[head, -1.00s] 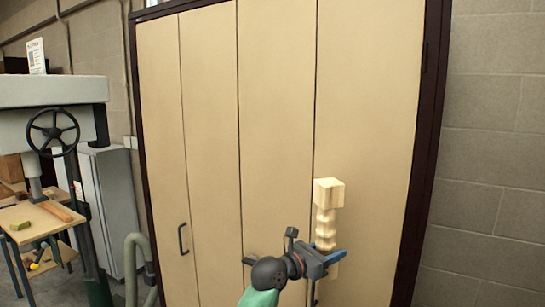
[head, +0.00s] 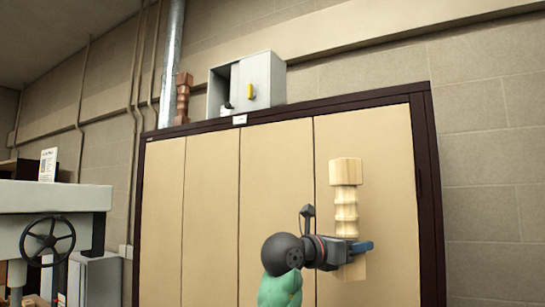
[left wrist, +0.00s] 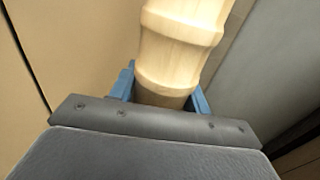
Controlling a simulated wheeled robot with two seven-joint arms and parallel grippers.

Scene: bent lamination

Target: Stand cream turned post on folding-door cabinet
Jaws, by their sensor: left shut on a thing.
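The cream turned post (head: 346,200) is upright in my left gripper (head: 358,248), which is shut around its lower part. It has a square block at the top and a ringed shaft. The left wrist view shows the shaft (left wrist: 180,45) between the blue fingers (left wrist: 160,92). The folding-door cabinet (head: 210,205) has cream door panels and a dark frame, and the post is in front of its right-hand doors, below the top edge. The cabinet's top surface is hidden from this low angle. My right gripper is not in view.
On the cabinet top stand a brown turned post (head: 183,98) at the left end and a grey box (head: 246,84) with a yellow handle. The top edge right of the box looks clear. A machine with a black handwheel (head: 48,240) stands at the left.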

